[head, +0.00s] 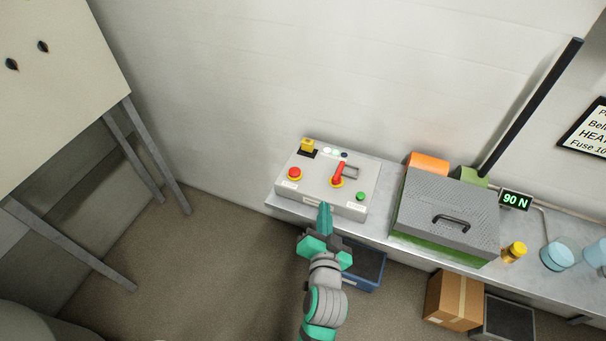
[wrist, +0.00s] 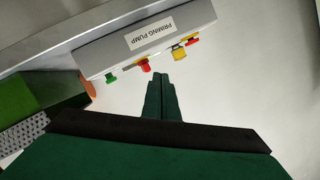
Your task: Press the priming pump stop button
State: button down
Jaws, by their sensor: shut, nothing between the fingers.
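A light grey control box (head: 325,188) sits on the left end of the metal shelf. In the wrist view the box front carries an upside-down "PRIMING PUMP" label (wrist: 152,34). My gripper (head: 325,206) is shut and empty, its tips at the box's front edge in the head view; contact cannot be told. The fingers (wrist: 157,76) point past the controls in the wrist view.
A grey perforated cover with a black handle (head: 450,221) stands to the right. A blue crate (head: 366,263) and cardboard box (head: 453,301) lie below the shelf (head: 385,233).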

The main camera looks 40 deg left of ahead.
jog(key=w+a+r+n+g+y, duration=0.1)
jog(key=w+a+r, duration=0.1)
jog(key=a+r, duration=0.1)
jog(key=shift+a+r+y, duration=0.3)
jog(key=shift+a, duration=0.5)
send_over(303, 182)
jog(key=d, duration=0.2)
jog(key=shift+w+d+f, duration=0.1)
jog(key=shift+w+f, duration=0.1)
jog(key=shift+f, duration=0.25)
jog(key=shift+w+d+f, duration=0.1)
jog(key=shift+w+f, duration=0.05)
jog(key=shift+f, duration=0.3)
jog(key=shift+s+a+f, duration=0.25)
jog(key=shift+a+f, duration=0.45)
jog(key=shift+f, duration=0.3)
jog(key=shift+s+a+f, duration=0.2)
jog(key=shift+a+f, duration=0.25)
jog(key=shift+f, duration=0.25)
